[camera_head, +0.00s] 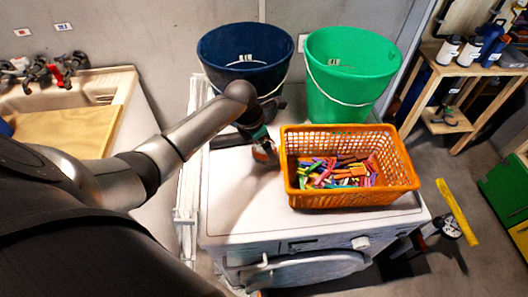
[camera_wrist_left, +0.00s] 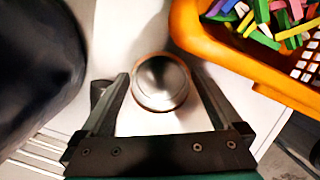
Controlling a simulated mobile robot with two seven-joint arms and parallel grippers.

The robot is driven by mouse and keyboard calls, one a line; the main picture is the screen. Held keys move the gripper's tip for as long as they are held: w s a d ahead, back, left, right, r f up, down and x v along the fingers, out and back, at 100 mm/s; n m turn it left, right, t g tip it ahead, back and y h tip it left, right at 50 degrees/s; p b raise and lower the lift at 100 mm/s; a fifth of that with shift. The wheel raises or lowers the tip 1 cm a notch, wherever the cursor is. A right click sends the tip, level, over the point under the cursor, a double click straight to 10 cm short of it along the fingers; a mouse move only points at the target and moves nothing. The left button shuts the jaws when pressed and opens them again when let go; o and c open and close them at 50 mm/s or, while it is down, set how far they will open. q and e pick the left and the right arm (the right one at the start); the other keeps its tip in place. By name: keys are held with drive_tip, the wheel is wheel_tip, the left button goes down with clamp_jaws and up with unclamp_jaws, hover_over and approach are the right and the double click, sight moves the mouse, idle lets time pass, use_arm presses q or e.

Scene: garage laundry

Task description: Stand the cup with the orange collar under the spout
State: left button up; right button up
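The cup (camera_wrist_left: 160,82) stands on the white washing machine top beside the orange basket. In the left wrist view I look down on its round metallic top, with a thin orange-brown edge around it. My left gripper (camera_wrist_left: 160,73) has its two fingers apart, one on each side of the cup, with little room; I see no clear grip. In the head view the left gripper (camera_head: 264,150) points down at the basket's left side, where a small orange part of the cup (camera_head: 265,154) shows. Taps (camera_head: 50,70) sit over the sink at far left; the spout is not clear. My right gripper is not in view.
An orange basket (camera_head: 350,197) of coloured pegs stands right of the cup. A dark blue bucket (camera_head: 240,75) and a green bucket (camera_head: 350,85) stand behind. A wooden board (camera_head: 65,130) covers part of the sink (camera_head: 105,82). The washing machine's front left top (camera_head: 240,215) is clear.

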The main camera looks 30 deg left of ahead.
use_arm(q)
drive_tip(key=c, duration=1.2)
drive_tip(key=shift+c, duration=0.2)
drive_tip(key=shift+r, duration=0.1)
wheel_tip(320, 180, up, 20)
drive_tip(key=p, duration=0.1)
drive_tip(key=s+d+f+m+g+b, duration=0.1)
drive_tip(key=s+d+m, duration=0.3)
drive_tip(key=m, duration=0.6)
drive_tip(key=s+d+f+m+g+y+b, duration=0.1)
drive_tip(key=s+d+f+m+g+b, duration=0.1)
drive_tip(key=m, duration=0.8)
drive_tip(key=s+d+f+m+g+b, duration=0.1)
drive_tip(key=s+d+m+b, duration=0.4)
drive_tip(key=m, duration=0.5)
drive_tip(key=shift+s+d+f+g, duration=0.3)
drive_tip(key=shift+s+g, duration=0.15)
drive_tip(key=shift+g, duration=0.45)
